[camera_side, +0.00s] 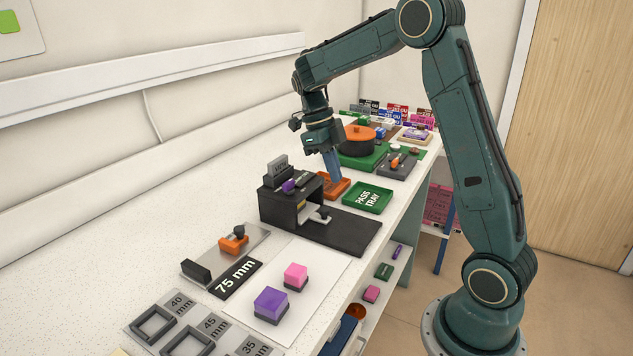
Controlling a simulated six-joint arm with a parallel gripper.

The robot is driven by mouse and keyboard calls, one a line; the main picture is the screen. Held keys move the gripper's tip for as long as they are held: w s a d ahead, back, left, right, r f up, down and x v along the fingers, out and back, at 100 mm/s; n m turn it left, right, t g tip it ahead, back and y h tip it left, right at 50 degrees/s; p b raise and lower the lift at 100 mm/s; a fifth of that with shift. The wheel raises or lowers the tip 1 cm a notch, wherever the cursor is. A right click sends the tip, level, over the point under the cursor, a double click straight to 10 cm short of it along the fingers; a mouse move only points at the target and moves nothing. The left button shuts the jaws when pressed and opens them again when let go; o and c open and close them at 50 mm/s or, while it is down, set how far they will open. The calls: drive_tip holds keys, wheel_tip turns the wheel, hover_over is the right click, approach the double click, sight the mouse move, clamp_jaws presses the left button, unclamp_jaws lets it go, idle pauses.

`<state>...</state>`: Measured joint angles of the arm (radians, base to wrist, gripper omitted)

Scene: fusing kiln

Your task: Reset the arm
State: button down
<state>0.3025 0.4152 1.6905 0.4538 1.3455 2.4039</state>
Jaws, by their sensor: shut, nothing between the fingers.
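My gripper (332,172) points down over the bench, just behind the black kiln-like box. Its blue fingers look closed together with nothing between them. The fingertips are close to an orange tray (343,186); I cannot tell whether they touch it. My arm reaches in from the right, bent high over the bench.
A green tray marked PASS TRAY (368,199) lies right of the gripper. The black box (291,207) stands in front. A dark pot with an orange lid (359,138) is behind. Purple (271,302) and pink (296,275) blocks sit on a white sheet nearer the camera.

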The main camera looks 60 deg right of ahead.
drive_tip(key=s+a+r+n+t+h, duration=0.1)
drive_tip(key=s+a+r+n+t, duration=0.5)
drive_tip(key=n, duration=1)
drive_tip(key=s+a+r+n+t, duration=0.1)
drive_tip(key=s+a+n, duration=0.4)
drive_tip(key=n, duration=0.5)
drive_tip(key=s+a+r+n+t+y, duration=0.1)
drive_tip(key=s+a+n, duration=0.4)
drive_tip(key=n, duration=0.5)
drive_tip(key=shift+s+t, duration=0.8)
drive_tip(key=shift+s, duration=0.1)
